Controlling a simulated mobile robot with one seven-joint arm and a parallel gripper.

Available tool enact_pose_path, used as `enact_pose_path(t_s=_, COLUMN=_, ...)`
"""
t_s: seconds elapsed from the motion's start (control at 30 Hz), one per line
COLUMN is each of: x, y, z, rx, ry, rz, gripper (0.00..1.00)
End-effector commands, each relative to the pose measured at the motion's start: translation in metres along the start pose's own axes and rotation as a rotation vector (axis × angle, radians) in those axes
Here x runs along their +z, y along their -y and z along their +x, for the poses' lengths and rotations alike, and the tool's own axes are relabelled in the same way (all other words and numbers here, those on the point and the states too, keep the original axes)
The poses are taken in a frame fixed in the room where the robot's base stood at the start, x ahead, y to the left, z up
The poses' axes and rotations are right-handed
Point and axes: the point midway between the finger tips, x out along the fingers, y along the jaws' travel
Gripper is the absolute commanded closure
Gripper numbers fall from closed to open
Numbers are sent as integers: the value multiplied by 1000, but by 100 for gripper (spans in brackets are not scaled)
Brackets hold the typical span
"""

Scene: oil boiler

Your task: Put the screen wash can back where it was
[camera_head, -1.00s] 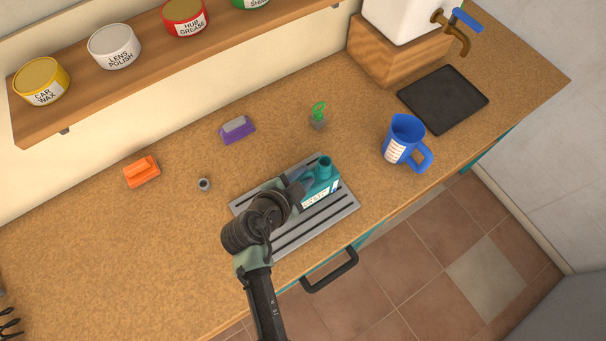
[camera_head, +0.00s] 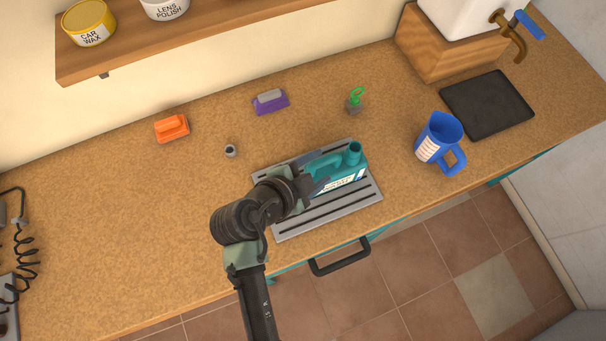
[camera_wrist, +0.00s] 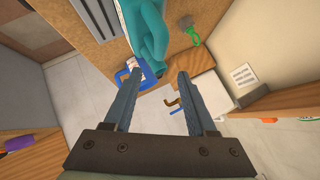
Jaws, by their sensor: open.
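The teal can (camera_head: 345,177), with a white label too small to read, stands on the grey slotted tray (camera_head: 290,226) at the counter's front. Its neck points up and its handle faces my gripper. I take it as the screen wash can. My gripper (camera_head: 316,190) is open at the can's left end, over the tray. In the wrist view the two fingers (camera_wrist: 156,76) are spread with nothing between their tips. The teal can (camera_wrist: 142,28) shows just beyond them, cut off by the top edge. My wrist hides the tray's left part.
A blue mug (camera_head: 436,140) stands right of the tray, near a black mat (camera_head: 488,104). Behind are a green-topped item (camera_head: 355,101), a purple brush-like block (camera_head: 270,103), a small grey piece (camera_head: 230,151) and an orange block (camera_head: 172,129).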

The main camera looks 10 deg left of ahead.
Motion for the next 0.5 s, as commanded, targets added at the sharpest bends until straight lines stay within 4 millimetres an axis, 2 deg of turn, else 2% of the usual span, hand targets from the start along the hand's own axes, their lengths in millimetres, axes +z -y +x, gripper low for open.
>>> enact_pose_path(t_s=0.2, x=2, y=0, z=-37, rx=-4, ry=1, rz=-1, gripper=43)
enact_pose_path(t_s=0.33, x=1, y=0, z=-50, rx=-1, ry=1, rz=-2, gripper=43)
enact_pose_path(t_s=0.5, x=0, y=0, z=-57, rx=1, ry=0, rz=-1, gripper=43)
